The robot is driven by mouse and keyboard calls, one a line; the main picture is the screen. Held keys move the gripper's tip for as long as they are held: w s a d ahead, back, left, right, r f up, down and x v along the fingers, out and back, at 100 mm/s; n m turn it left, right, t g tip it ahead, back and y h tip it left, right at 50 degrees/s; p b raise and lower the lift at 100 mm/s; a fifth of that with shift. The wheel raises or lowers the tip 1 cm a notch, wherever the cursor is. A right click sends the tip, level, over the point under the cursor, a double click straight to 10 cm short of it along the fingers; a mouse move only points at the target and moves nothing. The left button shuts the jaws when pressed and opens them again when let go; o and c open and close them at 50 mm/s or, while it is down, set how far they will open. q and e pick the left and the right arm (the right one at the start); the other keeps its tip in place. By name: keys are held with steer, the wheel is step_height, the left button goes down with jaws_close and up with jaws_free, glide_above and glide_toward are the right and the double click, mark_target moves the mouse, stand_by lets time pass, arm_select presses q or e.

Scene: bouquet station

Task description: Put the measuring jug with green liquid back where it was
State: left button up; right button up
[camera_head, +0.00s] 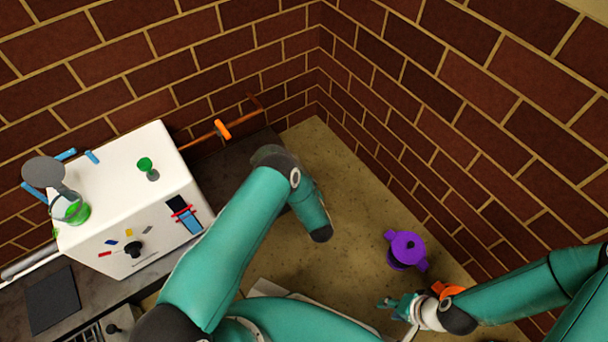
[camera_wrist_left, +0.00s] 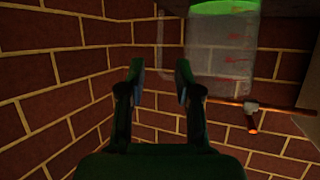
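The measuring jug (camera_wrist_left: 222,50) shows at the top right of the left wrist view: clear, with red marks and green liquid at the picture's upper edge. Its thin handle (camera_wrist_left: 160,42) shows between the fingertips of my left gripper (camera_wrist_left: 158,75). The fingers stand wide apart, and I see no contact with the handle. I cannot tell whether the jug's base rests on anything. I cannot make out this jug or my left gripper in the head view, where my left arm covers part of the counter. My right gripper (camera_head: 393,304) is small at the lower right; its finger opening is unclear.
A white machine (camera_head: 165,235) stands at the left. On it are a glass vessel with green liquid (camera_head: 76,212) and a small green goblet (camera_head: 148,169). A purple pot (camera_head: 405,247) stands near my right gripper. An orange-handled pipe (camera_head: 221,130) runs along the brick wall.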

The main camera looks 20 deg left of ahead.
arm_select(q)
steer(key=s+d+r+m+g+h, duration=0.1)
steer(key=s+d+r+g+h, duration=0.2)
steer(key=s, duration=0.6)
steer(key=s+d+r+m+g+h, duration=0.2)
steer(key=s+d+h, duration=0.3)
steer(key=s, duration=0.5)
steer(key=s+d+r+m+g+h, duration=0.2)
steer(key=s+d+r+g+h, duration=0.1)
steer(key=s, duration=0.6)
steer(key=shift+s+d+r+g+h, duration=0.15)
steer(key=shift+d+r+g+h, duration=0.3)
steer(key=shift+g, duration=0.65)
step_height(320, 180, up, 34)
steer(key=p, duration=3.4)
steer(key=shift+r+p, duration=0.2)
steer(key=shift+p, duration=0.15)
